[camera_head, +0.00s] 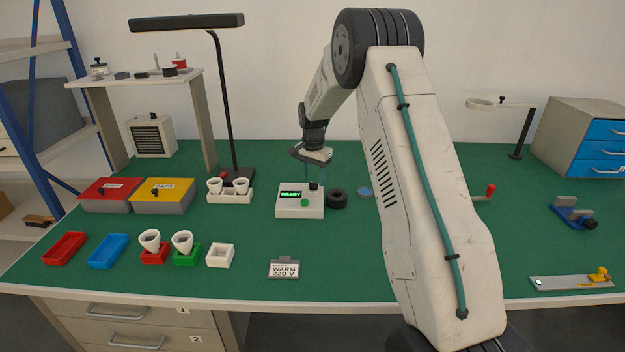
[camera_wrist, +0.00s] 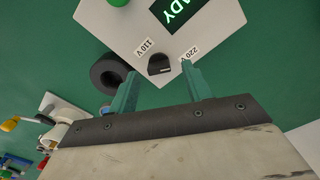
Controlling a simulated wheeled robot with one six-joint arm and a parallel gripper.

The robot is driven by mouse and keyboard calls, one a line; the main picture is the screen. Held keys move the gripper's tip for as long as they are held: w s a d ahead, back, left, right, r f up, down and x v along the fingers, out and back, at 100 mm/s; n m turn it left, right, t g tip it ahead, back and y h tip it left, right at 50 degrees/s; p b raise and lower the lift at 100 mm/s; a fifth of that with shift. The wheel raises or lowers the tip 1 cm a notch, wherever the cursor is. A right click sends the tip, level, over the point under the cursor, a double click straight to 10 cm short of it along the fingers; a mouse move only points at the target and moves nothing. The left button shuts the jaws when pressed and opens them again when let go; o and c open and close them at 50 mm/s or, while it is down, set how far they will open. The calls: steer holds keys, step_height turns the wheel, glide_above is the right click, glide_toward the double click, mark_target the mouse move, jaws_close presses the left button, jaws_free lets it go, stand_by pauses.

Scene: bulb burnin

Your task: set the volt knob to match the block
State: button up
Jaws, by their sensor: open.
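The white tester box (camera_head: 299,207) sits mid-bench with a lit green READY display (camera_head: 291,194) and a green button (camera_head: 304,203). Its black volt knob (camera_head: 314,186) is at the back right corner. In the wrist view the knob (camera_wrist: 160,65) lies between the labels 110 V (camera_wrist: 143,48) and 220 V (camera_wrist: 190,53); I cannot tell surely which one it points to. A small block (camera_head: 284,268) at the bench front reads WARM 220 V. My gripper (camera_head: 314,175) is open above the knob, its teal fingertips (camera_wrist: 159,78) either side and apart from it.
A black ring (camera_head: 337,198) lies right beside the box, and a blue disc (camera_head: 364,192) is farther right. The bench in front of the box is mostly clear.

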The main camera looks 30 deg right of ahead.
step_height(320, 180, up, 6)
steer(key=shift+r, duration=0.25)
stand_by(0.5)
steer(key=s, duration=0.1)
steer(key=s+a+f+n, duration=0.1)
steer(key=s+f+n+g, duration=0.1)
steer(key=shift+s+a, duration=0.2)
steer(key=shift+s, duration=0.15)
steer(key=s+a+r+n, duration=0.3)
steer(key=s+a+r, duration=0.2)
steer(key=s, duration=0.9)
steer(key=s+a+r+n+t, duration=0.1)
steer(key=s+a+r+n, duration=0.3)
steer(key=s, duration=1)
steer(key=s+a+r+n+t, duration=0.1)
steer(key=s+a+r+n, duration=0.3)
steer(key=s+a+r, duration=0.3)
steer(key=shift+s+a+r, duration=0.25)
steer(key=shift+s+a, duration=2.1)
steer(key=shift+s, duration=1.2)
